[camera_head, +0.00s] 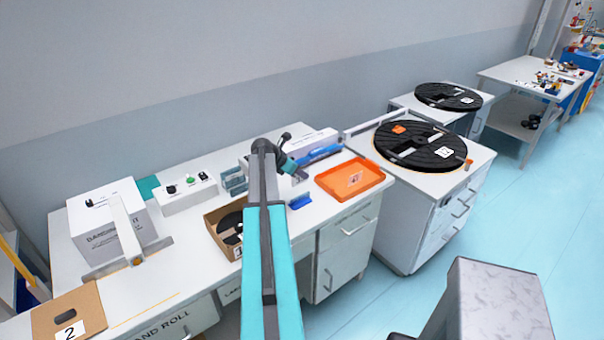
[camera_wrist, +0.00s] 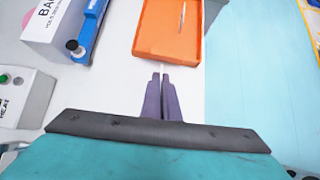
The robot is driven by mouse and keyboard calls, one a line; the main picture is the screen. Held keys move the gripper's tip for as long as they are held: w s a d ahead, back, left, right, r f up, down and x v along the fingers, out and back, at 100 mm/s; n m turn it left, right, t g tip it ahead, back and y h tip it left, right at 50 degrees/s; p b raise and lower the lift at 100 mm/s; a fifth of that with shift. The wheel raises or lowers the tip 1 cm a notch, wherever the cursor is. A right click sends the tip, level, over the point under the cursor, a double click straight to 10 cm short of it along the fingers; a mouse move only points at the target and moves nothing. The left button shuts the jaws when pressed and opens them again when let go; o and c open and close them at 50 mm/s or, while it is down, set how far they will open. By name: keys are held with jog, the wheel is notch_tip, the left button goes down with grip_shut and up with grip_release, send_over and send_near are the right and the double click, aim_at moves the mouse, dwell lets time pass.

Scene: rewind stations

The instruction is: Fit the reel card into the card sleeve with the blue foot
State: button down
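A pale card with a reddish mark (camera_head: 355,178) stands in the orange tray (camera_head: 330,187). In the wrist view the card (camera_wrist: 182,18) shows as a thin edge inside the tray (camera_wrist: 150,40). A small blue piece (camera_head: 300,201), which looks like the blue foot of the card sleeve, is on the bench left of the tray; the sleeve's slot cannot be made out. My gripper (camera_head: 303,177) is above the bench, left of the tray.
Grey-teal holders (camera_head: 234,182), a control box (camera_head: 188,193) and a cardboard box (camera_head: 213,219) stand to the left. Black reels (camera_head: 415,158) are on the cabinet at right.

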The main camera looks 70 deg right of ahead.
jog(key=shift+f+b, duration=0.9)
jog(key=shift+f, duration=1.8)
jog(key=shift+p, duration=0.6)
jog(key=shift+f+b, duration=0.5)
jog(key=shift+f, duration=0.85)
dwell(1.0)
jog(key=c, duration=2)
grip_release()
jog(key=shift+f, duration=0.1)
jog(key=shift+a, duration=0.1)
jog(key=b+v, duration=0.4)
jog(key=v, duration=1)
